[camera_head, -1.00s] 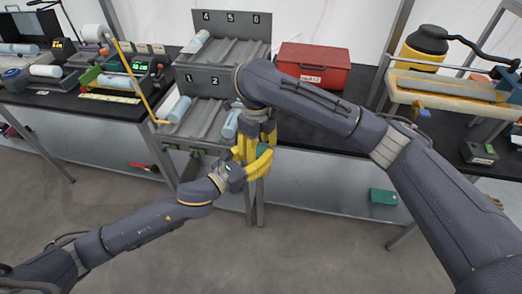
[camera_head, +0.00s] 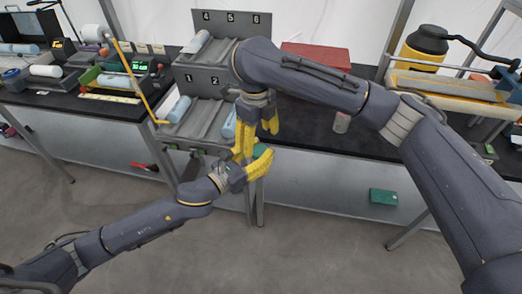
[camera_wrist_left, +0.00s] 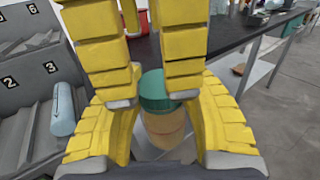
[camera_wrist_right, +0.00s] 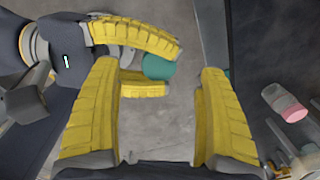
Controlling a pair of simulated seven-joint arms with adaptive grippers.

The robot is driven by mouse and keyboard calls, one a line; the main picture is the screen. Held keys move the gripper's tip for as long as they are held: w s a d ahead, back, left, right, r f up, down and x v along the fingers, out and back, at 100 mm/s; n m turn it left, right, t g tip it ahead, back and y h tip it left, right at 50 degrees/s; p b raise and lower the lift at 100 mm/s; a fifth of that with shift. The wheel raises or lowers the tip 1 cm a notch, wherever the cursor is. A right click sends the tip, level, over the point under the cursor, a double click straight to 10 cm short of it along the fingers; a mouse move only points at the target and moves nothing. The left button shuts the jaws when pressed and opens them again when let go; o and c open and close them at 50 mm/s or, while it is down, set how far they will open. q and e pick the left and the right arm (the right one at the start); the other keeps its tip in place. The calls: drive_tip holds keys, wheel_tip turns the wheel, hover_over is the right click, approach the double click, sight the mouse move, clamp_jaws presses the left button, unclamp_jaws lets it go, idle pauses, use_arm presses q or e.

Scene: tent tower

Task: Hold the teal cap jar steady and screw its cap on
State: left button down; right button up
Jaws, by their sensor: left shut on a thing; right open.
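The teal cap jar has an amber body (camera_wrist_left: 165,128) and a teal cap (camera_wrist_left: 157,90), which sits on the jar's top in the left wrist view. How tight the cap is cannot be told. My left gripper (camera_head: 256,152) is shut around the jar's body in front of the bench and hides most of it in the head view. My right gripper (camera_wrist_right: 160,67) is open and empty, its fingers pointing down above the cap. The teal cap shows between and beyond its fingertips in the right wrist view (camera_wrist_right: 158,67).
A numbered rack (camera_head: 208,82) with pale blue rolls stands just behind the grippers. A pink-capped jar (camera_wrist_right: 285,103) is on the dark bench to the right. A red box (camera_head: 318,57) is partly hidden by my right arm. A green box (camera_head: 383,196) lies below the bench.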

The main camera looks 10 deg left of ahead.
drive_tip(key=shift+o, duration=1.1)
wheel_tip(320, 180, up, 12)
drive_tip(key=shift+s+a, duration=0.15)
drive_tip(key=shift+s, duration=0.1)
